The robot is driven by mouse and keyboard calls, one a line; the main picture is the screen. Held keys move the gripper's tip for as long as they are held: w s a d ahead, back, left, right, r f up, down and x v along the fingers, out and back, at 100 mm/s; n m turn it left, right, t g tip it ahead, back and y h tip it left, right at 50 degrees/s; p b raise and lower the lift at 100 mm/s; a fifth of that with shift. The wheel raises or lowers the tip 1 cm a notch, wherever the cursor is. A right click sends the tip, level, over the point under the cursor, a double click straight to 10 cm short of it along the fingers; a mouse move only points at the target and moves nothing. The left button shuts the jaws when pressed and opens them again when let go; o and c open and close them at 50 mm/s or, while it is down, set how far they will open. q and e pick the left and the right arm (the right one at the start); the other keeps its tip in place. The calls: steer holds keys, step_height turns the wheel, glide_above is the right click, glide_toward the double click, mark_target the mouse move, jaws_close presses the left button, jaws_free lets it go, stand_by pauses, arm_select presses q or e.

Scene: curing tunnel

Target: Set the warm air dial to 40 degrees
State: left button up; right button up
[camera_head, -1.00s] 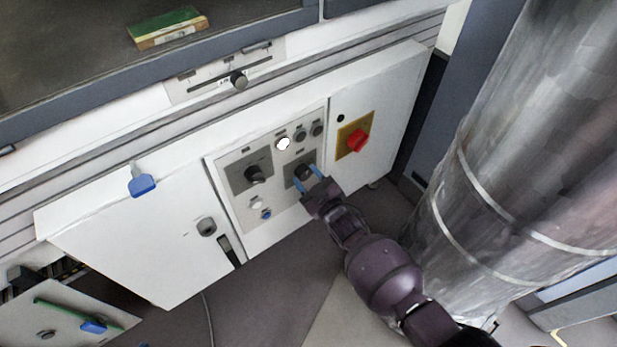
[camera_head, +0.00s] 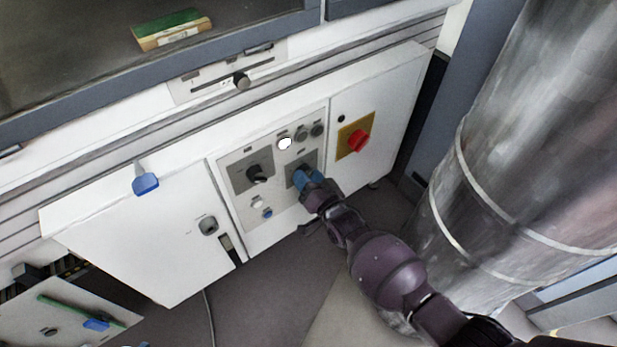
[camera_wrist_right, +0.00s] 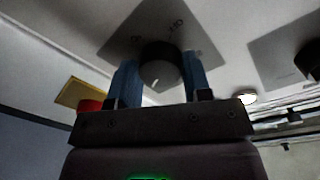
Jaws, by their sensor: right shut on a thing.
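A dark round dial on a grey scale plate (camera_head: 290,180) sits on the control panel of the white cabinet. My right gripper (camera_head: 308,180) is at this dial, its blue fingers closed on it and hiding most of it in the head view. In the right wrist view, the dial (camera_wrist_right: 162,66) lies between the two blue fingers, and the scale plate (camera_wrist_right: 150,28) shows behind it. The scale marks are too small to read surely. A second dark dial (camera_head: 257,174) on a grey plate is to the left. My left gripper is not seen.
Button lamps (camera_head: 301,135) sit above the dials, one lit white. A red switch (camera_head: 358,141) on a yellow plate is to the right. A slider knob (camera_head: 241,81) is above. A large metal duct (camera_head: 500,150) stands right of my arm.

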arm_select(q)
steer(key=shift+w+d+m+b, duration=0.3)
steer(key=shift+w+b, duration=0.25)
steer(key=shift+b, duration=0.6)
arm_select(e)
steer(key=m+g, duration=0.1)
steer(key=m, duration=0.9)
steer(key=shift+r, duration=0.15)
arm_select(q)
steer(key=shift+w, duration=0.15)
arm_select(e)
steer(key=shift+r, duration=0.1)
steer(key=o, duration=0.9)
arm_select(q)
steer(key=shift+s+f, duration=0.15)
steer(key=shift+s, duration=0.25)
